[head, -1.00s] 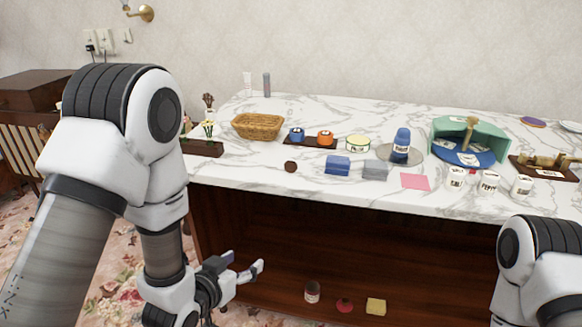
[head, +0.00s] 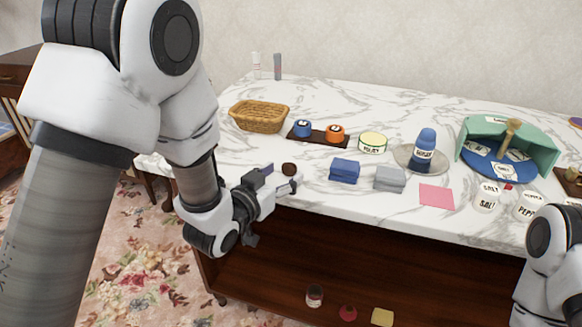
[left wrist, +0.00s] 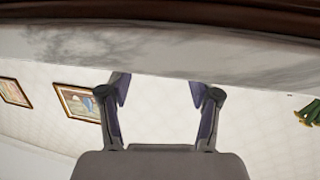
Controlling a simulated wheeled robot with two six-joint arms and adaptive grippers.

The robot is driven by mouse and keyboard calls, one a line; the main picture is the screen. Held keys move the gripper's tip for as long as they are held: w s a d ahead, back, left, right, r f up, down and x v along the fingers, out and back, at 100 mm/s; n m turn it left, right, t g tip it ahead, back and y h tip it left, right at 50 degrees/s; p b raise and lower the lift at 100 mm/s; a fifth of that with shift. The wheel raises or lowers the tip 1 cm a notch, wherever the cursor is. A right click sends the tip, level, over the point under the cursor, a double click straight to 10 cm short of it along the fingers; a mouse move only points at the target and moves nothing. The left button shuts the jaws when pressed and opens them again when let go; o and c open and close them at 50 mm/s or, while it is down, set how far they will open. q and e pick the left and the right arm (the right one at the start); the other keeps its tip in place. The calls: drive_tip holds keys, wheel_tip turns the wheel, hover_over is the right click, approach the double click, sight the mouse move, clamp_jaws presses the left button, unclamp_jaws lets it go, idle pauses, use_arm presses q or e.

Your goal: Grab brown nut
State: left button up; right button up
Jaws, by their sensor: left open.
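The brown nut (head: 289,169) is a small dark round thing on the marble counter (head: 300,100), near its front edge in the head view. My left gripper (head: 280,178) is open at the front edge of the counter, its fingertips close by the nut. I cannot tell whether they touch it. In the left wrist view the two fingers of my left gripper (left wrist: 160,85) stand apart with nothing between them, and the nut does not show. My right gripper is out of view; only part of that arm shows at the lower right.
A blue block (head: 344,170), a grey block (head: 389,178) and a pink sheet (head: 436,195) lie right of the nut. A wicker basket (head: 259,116) and a dark tray (head: 318,135) with two small pots stand behind. A shelf (head: 270,270) is below the counter.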

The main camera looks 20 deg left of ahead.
sight(286, 169)
use_arm(q)
drive_tip(key=x, duration=0.3)
drive_tip(key=shift+w, duration=0.4)
drive_tip(key=c, duration=0.9)
drive_tip(key=shift+o, duration=0.2)
drive_tip(key=shift+r, duration=0.2)
